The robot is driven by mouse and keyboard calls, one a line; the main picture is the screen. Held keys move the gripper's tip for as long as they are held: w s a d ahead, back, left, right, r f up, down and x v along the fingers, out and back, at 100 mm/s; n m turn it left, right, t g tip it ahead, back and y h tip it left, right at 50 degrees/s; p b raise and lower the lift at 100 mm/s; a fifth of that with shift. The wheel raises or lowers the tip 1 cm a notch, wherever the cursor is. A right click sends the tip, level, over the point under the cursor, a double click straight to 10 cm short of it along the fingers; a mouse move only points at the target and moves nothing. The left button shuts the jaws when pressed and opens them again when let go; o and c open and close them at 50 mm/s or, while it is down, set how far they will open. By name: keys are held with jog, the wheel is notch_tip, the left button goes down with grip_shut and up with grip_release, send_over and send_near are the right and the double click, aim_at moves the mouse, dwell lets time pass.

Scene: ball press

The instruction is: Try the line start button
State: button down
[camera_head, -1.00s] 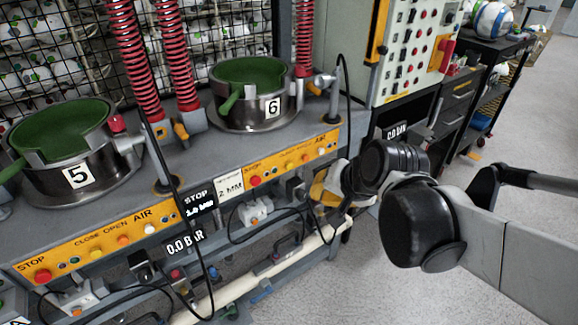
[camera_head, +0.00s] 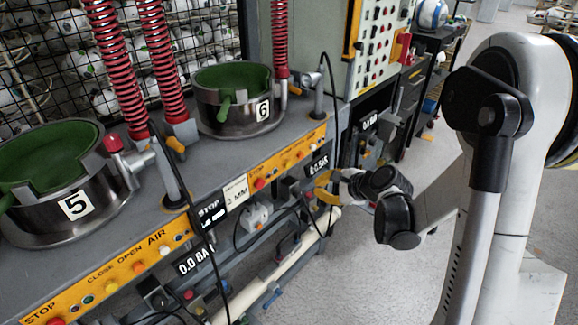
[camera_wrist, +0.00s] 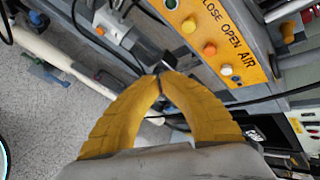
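No button readable as "line start" shows. A pale control cabinet (camera_head: 385,35) at the upper right carries rows of small buttons, with a red-orange box (camera_head: 400,46) on its side; its labels are too small to read. The orange panel of station 5 (camera_head: 100,290) reads STOP, CLOSE, OPEN, AIR. Station 6's panel (camera_head: 290,158) has a red button (camera_head: 259,184). My gripper (camera_head: 324,188) is beside the front of station 6's bench, below and left of the cabinet. In the wrist view its yellow fingers (camera_wrist: 160,76) meet at the tips, with nothing visible between them, in front of orange (camera_wrist: 210,49) and white (camera_wrist: 226,70) buttons.
Ball press pots 5 (camera_head: 75,220) and 6 (camera_head: 235,118) stand on the grey bench with red springs above. Black cables hang across the bench front, and a pale pipe (camera_head: 285,262) runs below. A black tool cart (camera_head: 415,90) stands behind. Grey floor is open at right.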

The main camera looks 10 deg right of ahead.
jog(key=w+a, duration=0.5)
jog(key=w, duration=0.2)
jog(key=shift+p, duration=0.35)
jog(key=shift+w+a, duration=0.2)
dwell(1.4)
jog(key=shift+w+a, duration=0.15)
jog(key=shift+w, duration=0.1)
jog(key=shift+w+a, duration=0.25)
jog(key=shift+w, duration=0.1)
dwell(0.8)
dwell(0.4)
jog(key=shift+s+d+b, duration=0.35)
jog(key=shift+s+d, duration=0.15)
jog(key=shift+s, duration=0.25)
jog(key=shift+s+d+b, duration=0.15)
jog(key=shift+s+d, duration=0.6)
jog(key=shift+s, duration=0.25)
jog(key=shift+s+d+b, duration=0.15)
jog(key=shift+s+d, duration=0.55)
jog(key=shift+s, duration=0.3)
